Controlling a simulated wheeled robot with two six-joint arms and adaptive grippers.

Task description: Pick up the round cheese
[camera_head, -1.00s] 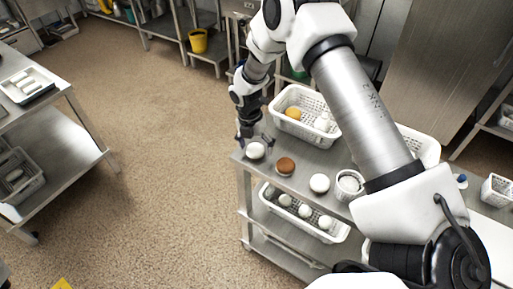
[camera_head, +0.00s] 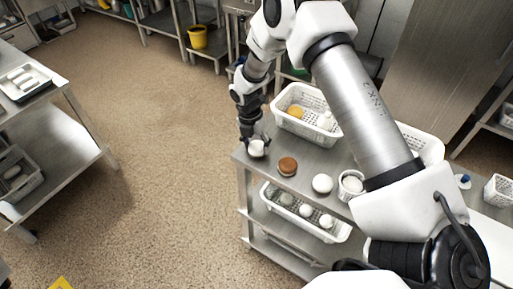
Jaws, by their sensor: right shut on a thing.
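The round cheese (camera_head: 257,150) is white and sits at the left end of the steel cart top. My right gripper (camera_head: 256,143) reaches down over it and is shut on it, with the fingers at its sides. The cheese is partly hidden by the fingers, and I cannot tell whether it is clear of the cart top. My left gripper is not in view.
On the cart top (camera_head: 304,184) stand a brown round piece (camera_head: 287,166), another white round piece (camera_head: 322,183) and a small white container (camera_head: 351,184). A perforated white basket (camera_head: 291,122) stands behind. A lower shelf holds another basket (camera_head: 327,236).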

